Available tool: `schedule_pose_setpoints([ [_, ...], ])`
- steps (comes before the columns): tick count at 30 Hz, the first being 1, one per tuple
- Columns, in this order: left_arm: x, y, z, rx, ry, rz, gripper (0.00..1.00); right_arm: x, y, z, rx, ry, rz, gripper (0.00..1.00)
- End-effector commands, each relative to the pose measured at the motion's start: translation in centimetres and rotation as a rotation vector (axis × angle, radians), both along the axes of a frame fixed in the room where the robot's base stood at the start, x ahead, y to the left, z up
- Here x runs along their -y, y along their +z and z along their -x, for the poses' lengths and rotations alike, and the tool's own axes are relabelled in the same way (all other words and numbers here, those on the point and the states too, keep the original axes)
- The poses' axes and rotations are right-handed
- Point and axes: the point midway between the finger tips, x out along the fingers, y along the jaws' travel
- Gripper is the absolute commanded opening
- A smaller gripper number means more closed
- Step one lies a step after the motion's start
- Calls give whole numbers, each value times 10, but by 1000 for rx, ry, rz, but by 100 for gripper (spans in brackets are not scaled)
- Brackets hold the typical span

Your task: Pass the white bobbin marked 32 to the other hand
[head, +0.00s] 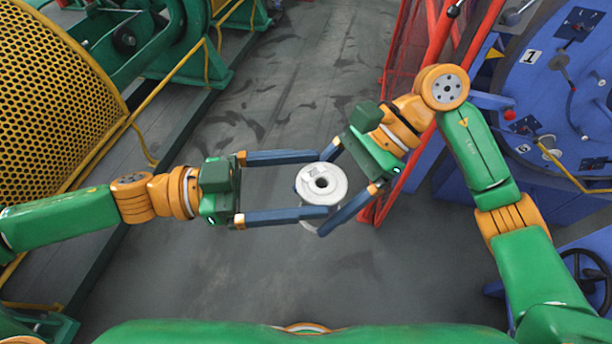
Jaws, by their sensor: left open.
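The white bobbin (315,194) is in mid-air near the middle of the head view, with its round flange and dark centre hole facing up towards the camera. A faint grey mark shows on the flange, but I cannot read a number. My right gripper (323,194) reaches in from the upper right and is shut on the bobbin, a finger on each side. My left gripper (324,185) comes in from the left and is open. Its two blue fingers lie on either side of the bobbin, apart from each other. The fingertips of both grippers cross close together around the bobbin, partly hiding its lower part.
Green machinery with a yellow mesh guard (55,100) stands on the left. A red mesh frame (404,50) and a blue round machine plate (560,90) with numbered positions stand on the right. The grey floor (290,85) between them is clear.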

Motion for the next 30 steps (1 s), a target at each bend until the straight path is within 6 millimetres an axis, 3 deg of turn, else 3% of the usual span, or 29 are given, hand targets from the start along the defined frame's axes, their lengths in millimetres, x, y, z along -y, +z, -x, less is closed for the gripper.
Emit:
schedule_pose_setpoints([
  [10, 9, 0, -1, -1, 1, -1, 92, 0, 1, 0, 1, 0, -2, 0],
  [11, 9, 0, -1, -1, 1, -1, 86, 0, 1, 0, 1, 0, -2, 0],
  [20, 8, 0, -1, -1, 0, -1, 5, 0, 1, 0, 1, -1, -2, 0],
  [22, 8, 0, -1, -1, -1, 0, 0, 0, 1, 0, 1, -1, -2, 0],
  [23, 9, 1, 0, 0, -2, 1, 0, 0, 1, 0, 1, -2, -2, 89],
  [24, 9, 1, 0, 0, -2, 1, 0, 0, 1, -1, 1, -2, -2, 100],
  [30, 8, 1, -1, 0, -1, 1, 0, 0, 1, 0, 1, -1, 0, 100],
])
